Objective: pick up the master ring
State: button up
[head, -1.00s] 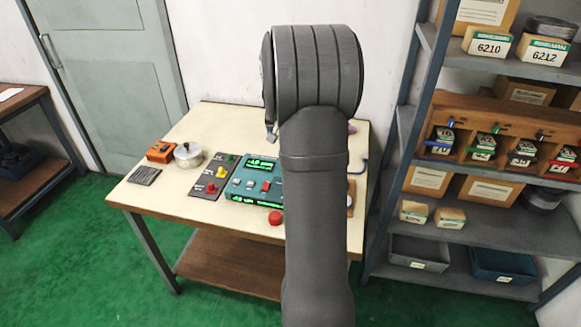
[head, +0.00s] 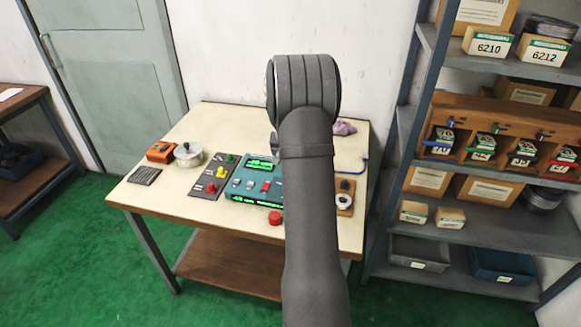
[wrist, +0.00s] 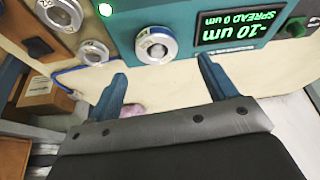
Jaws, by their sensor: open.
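A pale ring-like part (head: 343,201) lies on a small wooden block (head: 345,211) at the right of the table, just right of my arm; it looks like the master ring, but it is too small to be sure. My gripper (wrist: 163,72) is open and empty in the wrist view, its two blue fingers apart above the table top. A silver round part (wrist: 157,46) sits on the teal gauge unit beyond the fingertips. Another silver round part (wrist: 60,14) is cut by the upper left edge. In the head view my arm hides the gripper.
The teal unit (head: 243,186) with lit displays stands mid-table, a red button (head: 275,217) in front. A metal pot (head: 188,154) and orange box (head: 161,152) are at left. A pink cloth (head: 344,128) lies at the back. The shelf rack (head: 460,205) stands close on the right.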

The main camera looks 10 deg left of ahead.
jog(key=x, duration=0.4)
jog(key=shift+s+d+f, duration=0.1)
jog(key=shift+s+d, duration=0.05)
jog(key=shift+s, duration=0.25)
jog(key=shift+w+f, duration=0.2)
jog(key=shift+f, duration=0.15)
jog(key=shift+c, duration=0.4)
